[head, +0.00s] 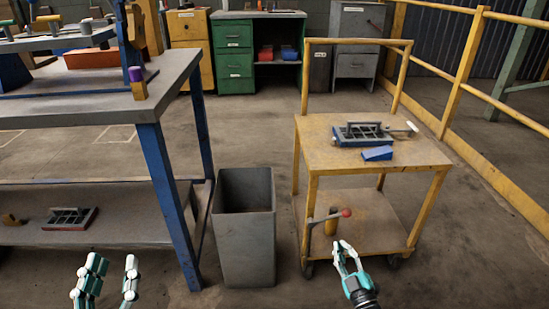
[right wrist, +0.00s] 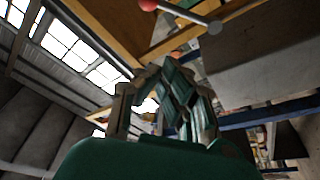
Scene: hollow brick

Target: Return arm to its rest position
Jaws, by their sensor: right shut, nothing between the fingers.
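My left gripper (head: 109,266) shows at the bottom left in the head view, in front of the workbench's lower shelf. Its fingers are apart with nothing between them. My right gripper (head: 343,244) is low in front of the yellow trolley (head: 316,157). Its fingers are shut and hold nothing. In the right wrist view the right gripper (right wrist: 170,72) fills the middle, and its fingers are bent together. I cannot tell from these views whether either gripper touches anything.
A grey bin (head: 246,235) stands between the workbench (head: 95,110) and the trolley. A red-knobbed lever (head: 329,216) is on the trolley's lower shelf, close to my right gripper. A dark mould (head: 361,135) and blue block (head: 378,153) lie on top. Yellow railing (head: 458,75) runs right.

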